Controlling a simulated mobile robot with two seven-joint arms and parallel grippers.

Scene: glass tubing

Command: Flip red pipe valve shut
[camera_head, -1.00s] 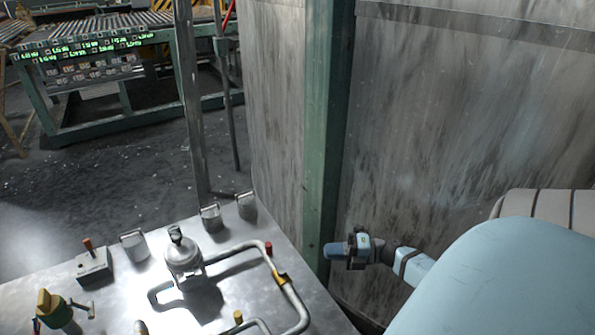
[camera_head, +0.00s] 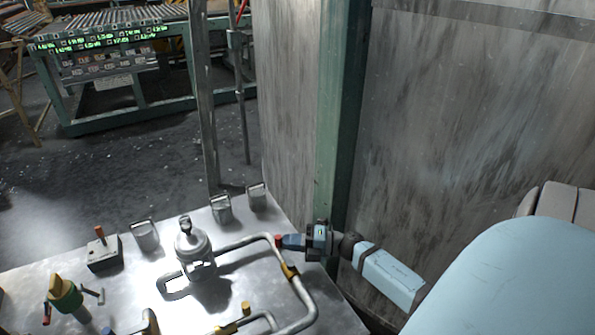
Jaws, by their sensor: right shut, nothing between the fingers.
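A small red valve handle (camera_head: 278,240) sits on the bent grey pipe (camera_head: 305,300) near its upper bend, at the table's right side. My left gripper is not in view.
Grey clips (camera_head: 221,209) line the table's back edge. A lever box (camera_head: 104,252) and a green-yellow valve (camera_head: 65,294) stand at the left. A green post (camera_head: 340,150) and grey wall rise behind my right gripper.

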